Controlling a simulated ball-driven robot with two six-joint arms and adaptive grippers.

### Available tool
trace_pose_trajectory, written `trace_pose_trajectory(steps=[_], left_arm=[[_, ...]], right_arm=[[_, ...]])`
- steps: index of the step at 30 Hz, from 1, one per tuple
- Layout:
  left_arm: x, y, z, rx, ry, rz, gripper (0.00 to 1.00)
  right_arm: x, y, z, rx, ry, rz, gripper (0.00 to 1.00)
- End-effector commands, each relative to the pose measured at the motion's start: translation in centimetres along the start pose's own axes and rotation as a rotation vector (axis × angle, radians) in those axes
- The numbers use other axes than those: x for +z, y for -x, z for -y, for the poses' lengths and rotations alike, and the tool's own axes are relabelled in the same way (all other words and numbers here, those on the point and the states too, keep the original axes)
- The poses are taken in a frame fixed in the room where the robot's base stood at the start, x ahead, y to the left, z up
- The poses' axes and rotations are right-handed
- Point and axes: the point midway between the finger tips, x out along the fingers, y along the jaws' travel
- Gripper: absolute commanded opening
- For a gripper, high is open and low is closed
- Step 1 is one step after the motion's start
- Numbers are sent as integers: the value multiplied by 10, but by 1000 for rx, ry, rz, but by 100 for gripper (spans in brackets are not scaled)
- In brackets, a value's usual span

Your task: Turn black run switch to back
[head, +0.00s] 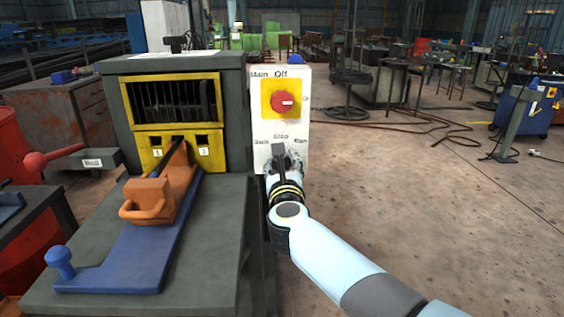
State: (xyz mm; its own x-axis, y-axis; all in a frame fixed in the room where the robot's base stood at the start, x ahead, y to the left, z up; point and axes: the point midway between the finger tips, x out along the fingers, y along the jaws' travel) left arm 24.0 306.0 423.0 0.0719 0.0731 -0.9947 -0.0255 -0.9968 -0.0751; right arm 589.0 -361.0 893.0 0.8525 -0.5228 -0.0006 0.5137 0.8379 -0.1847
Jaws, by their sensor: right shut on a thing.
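A white control panel (261,160) stands upright at the right side of the grey machine. Its upper part carries a red rotary main switch (281,103) on a yellow plate, with "Main" and "Off" lettered above. Lower down, small lettering that seems to read "Stop" sits at top centre, with blurred labels to left and right. The black run switch (279,149) shows below this lettering and appears upright. My right gripper (284,160) is shut on it from the front and hides its lower part. My left gripper is out of view.
The grey machine has a yellow-framed barred window (173,99) and a bench (211,235) bearing a blue plate (133,257) and an orange handled block (150,197). A red drum-like body with a lever stands at left. Open concrete floor lies right; a hose lies farther back.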

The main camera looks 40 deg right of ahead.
Motion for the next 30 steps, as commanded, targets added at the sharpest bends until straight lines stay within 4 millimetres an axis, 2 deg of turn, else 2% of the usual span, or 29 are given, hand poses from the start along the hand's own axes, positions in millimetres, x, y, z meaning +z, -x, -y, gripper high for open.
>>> trace_pose_trajectory(steps=[17,18,21,23,30], left_arm=[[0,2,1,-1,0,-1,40],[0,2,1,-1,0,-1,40],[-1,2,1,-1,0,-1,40],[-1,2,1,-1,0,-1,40],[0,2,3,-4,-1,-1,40]], right_arm=[[0,0,0,0,31,0,8],[0,0,0,0,31,0,45],[0,0,0,0,30,0,58],[0,0,0,0,30,0,64],[0,0,0,0,29,0,64]])
